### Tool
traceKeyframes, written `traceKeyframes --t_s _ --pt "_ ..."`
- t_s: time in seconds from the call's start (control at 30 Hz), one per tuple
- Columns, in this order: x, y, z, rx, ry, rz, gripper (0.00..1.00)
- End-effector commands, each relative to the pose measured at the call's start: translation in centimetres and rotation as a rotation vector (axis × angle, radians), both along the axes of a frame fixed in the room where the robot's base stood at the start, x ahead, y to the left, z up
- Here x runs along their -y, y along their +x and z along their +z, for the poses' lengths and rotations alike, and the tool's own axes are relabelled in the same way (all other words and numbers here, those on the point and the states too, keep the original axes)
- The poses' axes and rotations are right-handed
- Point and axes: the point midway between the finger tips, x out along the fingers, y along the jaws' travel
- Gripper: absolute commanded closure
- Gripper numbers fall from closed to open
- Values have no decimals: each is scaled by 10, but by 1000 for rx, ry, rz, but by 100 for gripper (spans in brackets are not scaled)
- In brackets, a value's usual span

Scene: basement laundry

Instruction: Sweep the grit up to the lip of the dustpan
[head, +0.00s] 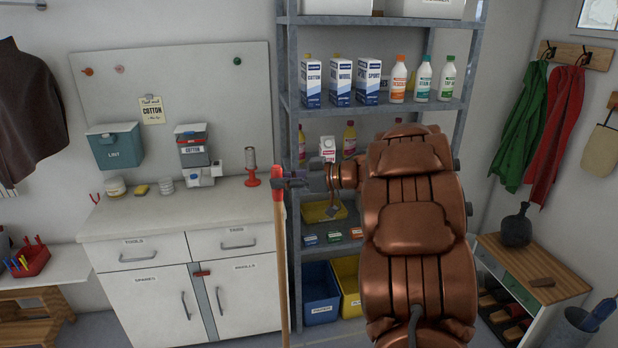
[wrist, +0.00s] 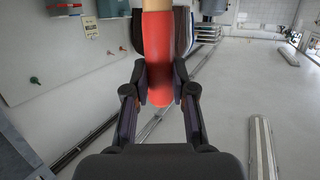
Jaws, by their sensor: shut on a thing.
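A long wooden handle (head: 282,270) with a red grip at its upper end stands roughly upright in front of the white cabinet's right side. My gripper (head: 280,182) is shut on the red grip. In the wrist view the red grip (wrist: 160,70) sits between the two dark fingers, which touch it on both sides. The handle's lower end is cut off below the head view, so its head is not in view. I see no grit and cannot make out a dustpan in either view.
A white cabinet (head: 150,283) with a worktop is behind the handle, and a grey shelf rack (head: 290,130) with bottles and boxes is behind my arm. At the lower right stand a small bench (head: 560,263) and a grey bucket (head: 566,333) with a blue object.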

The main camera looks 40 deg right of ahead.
Motion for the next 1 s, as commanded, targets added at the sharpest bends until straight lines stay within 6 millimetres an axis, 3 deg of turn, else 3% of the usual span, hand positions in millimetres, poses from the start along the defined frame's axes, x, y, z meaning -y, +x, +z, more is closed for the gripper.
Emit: traceKeyframes --t_s 0.1,0.33,0.57,1.0 --pt "25 -18 3 1 -1 19 100" --pt "48 -38 2 -3 -4 33 100" --pt "50 -41 -9 -5 -5 38 100" --pt "50 -40 -49 -4 -5 38 100"
